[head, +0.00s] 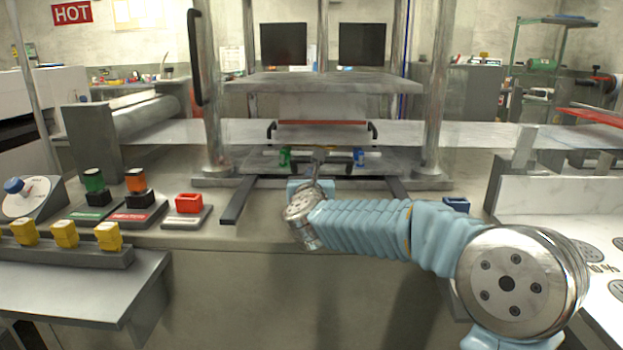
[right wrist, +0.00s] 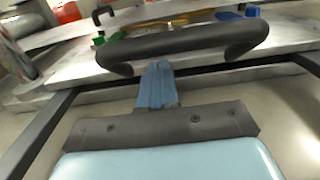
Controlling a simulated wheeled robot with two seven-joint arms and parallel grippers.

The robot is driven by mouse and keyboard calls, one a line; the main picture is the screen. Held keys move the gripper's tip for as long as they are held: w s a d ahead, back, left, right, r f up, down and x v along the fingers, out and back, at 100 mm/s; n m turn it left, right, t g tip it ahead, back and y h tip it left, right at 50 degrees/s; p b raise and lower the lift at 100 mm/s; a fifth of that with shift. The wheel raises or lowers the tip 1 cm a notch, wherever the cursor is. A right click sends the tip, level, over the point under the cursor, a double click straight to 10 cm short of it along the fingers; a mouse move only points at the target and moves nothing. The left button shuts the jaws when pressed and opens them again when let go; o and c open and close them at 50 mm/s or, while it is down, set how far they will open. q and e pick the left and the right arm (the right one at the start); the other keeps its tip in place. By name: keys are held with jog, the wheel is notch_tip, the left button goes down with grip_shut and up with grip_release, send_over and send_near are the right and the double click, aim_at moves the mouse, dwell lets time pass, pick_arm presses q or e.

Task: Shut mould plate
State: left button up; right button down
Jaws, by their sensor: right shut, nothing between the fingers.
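The mould plate, a flat grey metal plate, lies low in the press between the posts in the head view (head: 262,164). In the right wrist view a dark curved handle (right wrist: 190,46) runs across the front of a metal plate (right wrist: 75,68). My right gripper (head: 319,154) is at the front middle of the plate. Its blue fingers (right wrist: 158,72) are together and empty, with their tips at the handle's near side; I cannot tell whether they touch it. Green and blue blocks (head: 285,157) (head: 358,156) sit at the plate's two sides. My left gripper is out of view.
Two dark rails (head: 240,200) reach forward on the bench under the press. Green, orange and red buttons (head: 189,203) stand at the left, with yellow blocks (head: 65,233) in front. The press's upper platen (head: 320,82) hangs above. A white marble-like slab (head: 560,205) is at the right.

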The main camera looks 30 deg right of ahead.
jog(key=shift+w+d, duration=0.25)
jog(key=shift+w, duration=0.15)
jog(key=b+x, duration=0.2)
jog(key=x, duration=0.4)
jog(key=shift+f, duration=0.1)
jog(key=shift+d+r, duration=0.1)
jog(key=shift+r, duration=0.1)
jog(key=shift+d+r, duration=0.1)
jog(key=shift+r, duration=0.1)
